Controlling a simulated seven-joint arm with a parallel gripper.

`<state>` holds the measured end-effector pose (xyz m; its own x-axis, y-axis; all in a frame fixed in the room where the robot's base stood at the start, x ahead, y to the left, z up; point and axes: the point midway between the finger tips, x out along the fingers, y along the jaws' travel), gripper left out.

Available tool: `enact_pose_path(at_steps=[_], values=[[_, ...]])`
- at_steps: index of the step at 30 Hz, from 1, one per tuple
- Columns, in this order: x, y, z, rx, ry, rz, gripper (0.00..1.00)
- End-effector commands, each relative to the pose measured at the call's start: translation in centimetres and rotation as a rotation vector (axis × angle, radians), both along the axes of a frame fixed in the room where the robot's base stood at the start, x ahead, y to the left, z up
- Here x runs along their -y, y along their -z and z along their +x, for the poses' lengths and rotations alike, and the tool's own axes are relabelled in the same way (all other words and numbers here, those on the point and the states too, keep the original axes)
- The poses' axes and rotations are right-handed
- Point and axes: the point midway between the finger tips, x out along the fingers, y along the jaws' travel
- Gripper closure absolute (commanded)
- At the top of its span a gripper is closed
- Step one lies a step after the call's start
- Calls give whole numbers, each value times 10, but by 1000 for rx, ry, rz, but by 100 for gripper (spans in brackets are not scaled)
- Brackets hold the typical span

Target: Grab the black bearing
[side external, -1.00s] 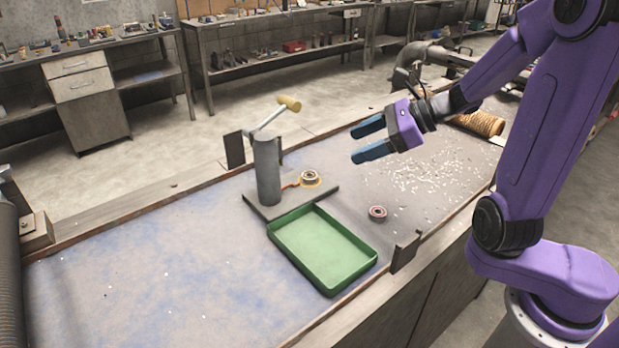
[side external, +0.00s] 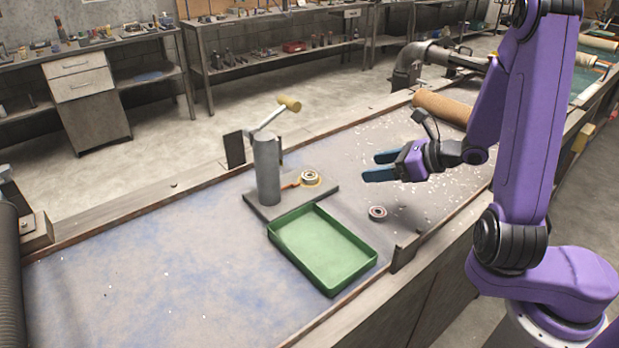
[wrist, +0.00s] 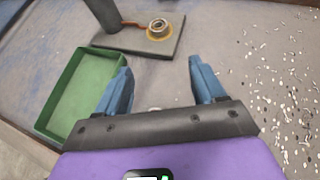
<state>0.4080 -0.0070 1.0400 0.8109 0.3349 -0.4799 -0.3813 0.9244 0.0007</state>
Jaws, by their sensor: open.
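A small dark bearing ring with a reddish inner part (side external: 377,212) lies flat on the bench, right of the green tray. In the wrist view only a sliver of what looks like it (wrist: 154,109) shows at the gripper's edge; the rest is hidden. A second, paler bearing (side external: 310,177) sits on a yellow ring on the press base; it also shows in the wrist view (wrist: 158,25). My gripper (side external: 371,167) has blue fingers and hangs above the bench, beyond the dark bearing and apart from it. In the wrist view its fingers (wrist: 160,68) are spread with nothing between them.
The green tray (side external: 324,277) lies left of the dark bearing. The press with its upright post (side external: 267,170) and wooden-handled lever stands behind the tray. A small dark upright plate (side external: 405,252) is at the near edge. White chips (wrist: 285,90) litter the bench to the right.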

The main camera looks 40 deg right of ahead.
Motion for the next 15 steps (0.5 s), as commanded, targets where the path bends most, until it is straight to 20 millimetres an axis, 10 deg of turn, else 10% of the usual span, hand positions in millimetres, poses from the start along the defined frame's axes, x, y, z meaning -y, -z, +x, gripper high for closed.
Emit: enact_pose_path(at_steps=[15], values=[[-18,25,40,-2,-6,1,31]])
